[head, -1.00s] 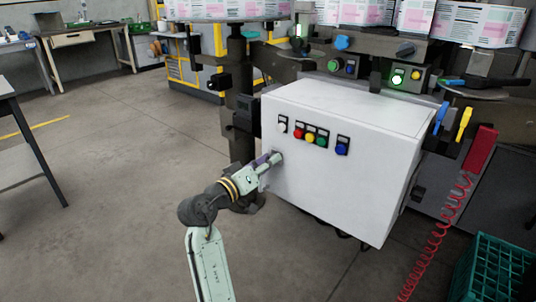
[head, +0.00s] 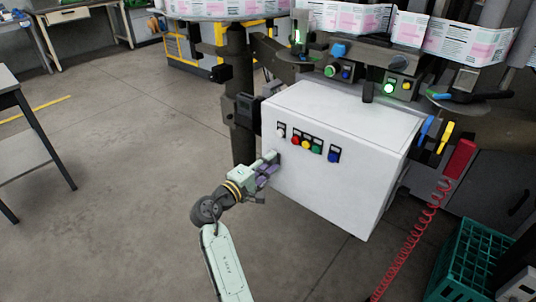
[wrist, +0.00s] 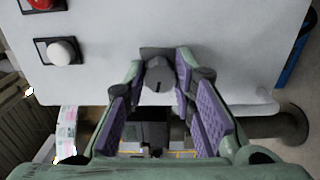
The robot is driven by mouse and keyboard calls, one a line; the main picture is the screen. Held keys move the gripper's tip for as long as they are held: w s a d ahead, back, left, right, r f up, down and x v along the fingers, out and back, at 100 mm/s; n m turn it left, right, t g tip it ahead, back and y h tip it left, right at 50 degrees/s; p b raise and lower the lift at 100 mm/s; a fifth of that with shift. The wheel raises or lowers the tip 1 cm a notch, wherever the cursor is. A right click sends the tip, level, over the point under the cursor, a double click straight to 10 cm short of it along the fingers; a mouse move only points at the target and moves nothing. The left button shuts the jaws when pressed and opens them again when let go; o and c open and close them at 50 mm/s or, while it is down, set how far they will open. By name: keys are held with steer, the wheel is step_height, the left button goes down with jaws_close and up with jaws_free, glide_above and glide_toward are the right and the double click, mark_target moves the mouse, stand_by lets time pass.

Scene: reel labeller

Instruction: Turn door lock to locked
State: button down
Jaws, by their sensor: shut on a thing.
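The door lock (wrist: 158,76) is a small grey round knob with a dark slot on a square plate, on the front of the white cabinet (head: 300,185). In the wrist view it sits between the purple-padded fingers of my gripper (wrist: 162,68), which is shut on it. In the head view my gripper (head: 274,162) reaches the cabinet's left front edge, and its fingers hide most of the lock. The slot looks roughly upright in the wrist view, but the lock's state cannot be told from it.
White, red, yellow, green and blue buttons (head: 305,143) line the cabinet front above the lock. A dark post (head: 240,100) stands just left of the cabinet. A red coiled hose (head: 413,235) and a green crate (head: 465,255) are at right. The floor at left is open.

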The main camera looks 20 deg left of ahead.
steer(key=shift+r+n+p, duration=0.1)
steer(key=shift+n+p, duration=0.9)
steer(key=shift+n, duration=0.2)
steer(key=c, duration=1.3)
jaws_free()
steer(key=v, duration=1.2)
